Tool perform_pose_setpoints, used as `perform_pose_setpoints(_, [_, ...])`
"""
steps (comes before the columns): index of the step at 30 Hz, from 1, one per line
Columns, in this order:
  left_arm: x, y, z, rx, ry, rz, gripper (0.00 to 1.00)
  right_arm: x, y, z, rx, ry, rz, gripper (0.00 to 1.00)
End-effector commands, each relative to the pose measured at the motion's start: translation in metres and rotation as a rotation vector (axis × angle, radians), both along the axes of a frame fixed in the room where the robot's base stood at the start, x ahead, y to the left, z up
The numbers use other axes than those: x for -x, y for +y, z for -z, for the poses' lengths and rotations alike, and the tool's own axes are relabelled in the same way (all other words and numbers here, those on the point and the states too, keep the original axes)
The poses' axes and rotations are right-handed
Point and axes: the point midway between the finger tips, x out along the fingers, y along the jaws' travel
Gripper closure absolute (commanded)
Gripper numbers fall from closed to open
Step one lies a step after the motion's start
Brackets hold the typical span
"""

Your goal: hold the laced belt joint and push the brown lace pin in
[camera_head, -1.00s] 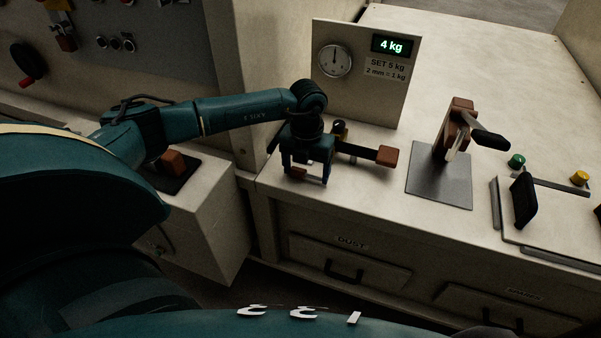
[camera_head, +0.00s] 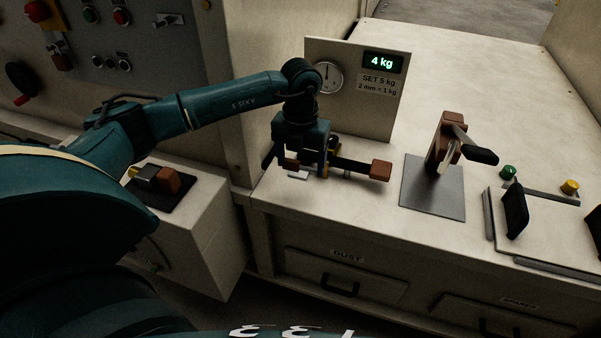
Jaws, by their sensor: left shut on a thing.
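My left gripper (camera_head: 306,170) reaches in from the left, fingers down, at a small fixture in front of the gauge panel. It is shut on part of this fixture; its fingers and wrist hide just where it grips. A dark bar (camera_head: 350,165) runs right from the gripper to a brown block (camera_head: 381,171). A smaller brown piece (camera_head: 291,164) shows by the fingers. I cannot tell which part is the laced belt joint or the lace pin. My right gripper is not in view.
The panel (camera_head: 350,110) behind has a gauge and a display reading 4 kg. A brown clamp (camera_head: 440,145) with a black handle stands on a grey plate (camera_head: 433,195) to the right. Green and yellow knobs are farther right. The back of the bench is clear.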

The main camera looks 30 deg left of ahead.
Motion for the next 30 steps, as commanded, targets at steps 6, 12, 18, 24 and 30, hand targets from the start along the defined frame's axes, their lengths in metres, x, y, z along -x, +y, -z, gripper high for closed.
perform_pose_setpoints(6, [0.0, 0.0, -0.021, 0.0, 0.0, 0.0, 0.49, 0.001, -0.003, -0.005, -0.009, -0.008, 0.013, 0.44])
perform_pose_setpoints(12, [0.0, 0.0, -0.022, -0.001, 0.001, 0.0, 0.49, 0.002, -0.003, -0.005, -0.013, -0.003, 0.016, 0.44])
perform_pose_setpoints(18, [0.0, 0.0, -0.017, -0.001, 0.002, -0.001, 0.49, 0.002, -0.003, -0.003, -0.012, -0.001, 0.015, 0.44])
perform_pose_setpoints(24, [0.001, 0.0, 0.017, -0.001, 0.006, -0.001, 0.49, 0.003, 0.0, 0.004, -0.006, 0.01, 0.007, 0.44])
perform_pose_setpoints(30, [0.0, 0.0, 0.054, 0.001, 0.004, -0.001, 0.49, 0.0, 0.004, 0.007, 0.002, 0.007, -0.006, 0.44])
